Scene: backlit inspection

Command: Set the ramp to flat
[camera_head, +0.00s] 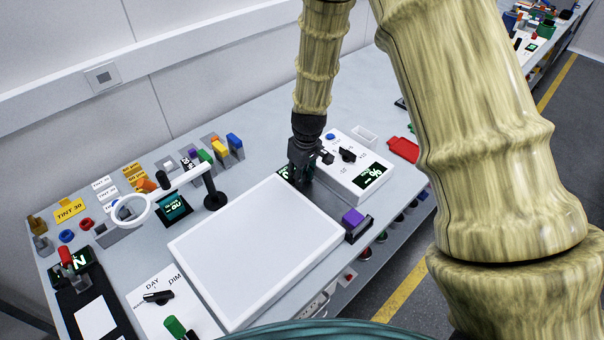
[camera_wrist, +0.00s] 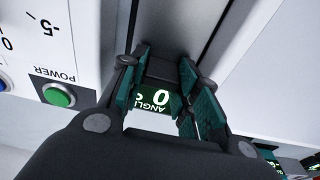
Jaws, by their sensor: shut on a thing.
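The ramp is a long dark grey strip (camera_head: 325,199) along the right side of the white light panel, with its far end under my gripper. A purple block (camera_head: 353,217) sits at its near end. My gripper (camera_head: 300,165) points down over the far end. In the wrist view my gripper (camera_wrist: 160,85) has its teal-padded fingers on either side of a dark grey piece (camera_wrist: 163,66), shut on it. Below it a green-on-black display (camera_wrist: 153,98) reads ANGLE with a 0 visible; part is hidden by the fingers. I cannot tell the strip's exact tilt.
The white light panel (camera_head: 250,250) lies left of the ramp. A white box (camera_head: 345,170) with a dial and display stands close on the right; its green power button (camera_wrist: 58,95) shows. A ring magnifier (camera_head: 133,209) and small coloured blocks stand to the left.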

